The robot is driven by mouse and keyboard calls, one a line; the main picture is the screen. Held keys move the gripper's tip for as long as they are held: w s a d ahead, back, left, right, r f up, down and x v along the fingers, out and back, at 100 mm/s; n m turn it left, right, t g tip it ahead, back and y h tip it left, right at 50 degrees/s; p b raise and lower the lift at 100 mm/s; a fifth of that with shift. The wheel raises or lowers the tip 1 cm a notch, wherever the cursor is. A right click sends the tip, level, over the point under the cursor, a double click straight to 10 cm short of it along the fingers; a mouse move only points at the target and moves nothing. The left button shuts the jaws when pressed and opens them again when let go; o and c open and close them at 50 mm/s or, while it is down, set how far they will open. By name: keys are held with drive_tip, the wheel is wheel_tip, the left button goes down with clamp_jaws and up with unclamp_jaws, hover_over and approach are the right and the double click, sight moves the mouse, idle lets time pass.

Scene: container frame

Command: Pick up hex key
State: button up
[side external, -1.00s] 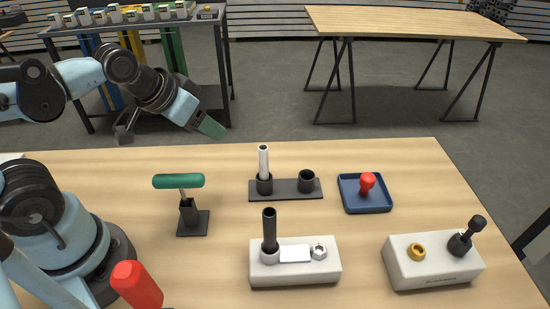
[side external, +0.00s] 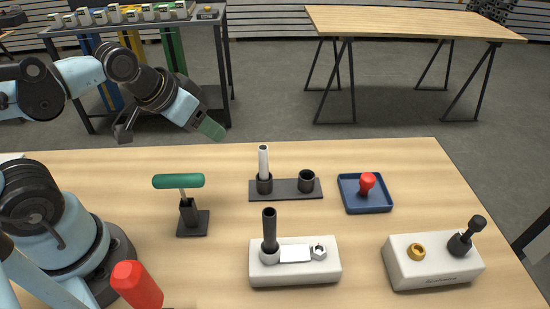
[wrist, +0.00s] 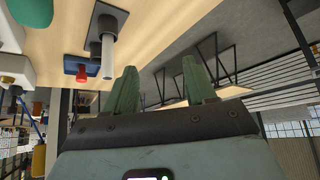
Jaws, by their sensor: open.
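The hex key (side external: 180,182) has a green T-shaped handle and a thin metal shaft. It stands upright in a small black holder (side external: 192,222) on the wooden table, near my arm's base. A green rounded part, likely its handle (wrist: 30,10), shows cut off at the top left of the wrist view. My gripper (side external: 212,129) hangs in the air above the table's back edge, behind and higher than the hex key. In the wrist view my gripper (wrist: 160,75) has its two green fingers apart, with nothing between them. The shaft's lower end is hidden in the holder.
A dark rack with a white tube (side external: 263,162) stands right of the hex key, beside a blue tray (side external: 367,208) with a red knob. A white block with a black rod (side external: 295,270), another white block (side external: 433,270) and a red object (side external: 136,285) are nearer the front.

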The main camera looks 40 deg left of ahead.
sight(177, 176)
drive_tip(key=s+d+r+m+g, duration=0.1)
drive_tip(key=s+r+m+g, duration=0.1)
drive_tip(key=s+m, duration=0.1)
drive_tip(key=s+d+r+m+g, duration=0.2)
drive_tip(key=s, duration=0.1)
drive_tip(key=s+d+r+m+g, duration=0.2)
drive_tip(key=s+m, duration=0.1)
drive_tip(key=shift+s+r+m+g, duration=0.2)
drive_tip(key=shift+m+g, duration=0.1)
drive_tip(key=shift+g, duration=0.1)
drive_tip(key=shift+s, duration=0.15)
drive_tip(key=shift+a+f, duration=0.1)
drive_tip(key=shift+f, duration=5.75)
clamp_jaws()
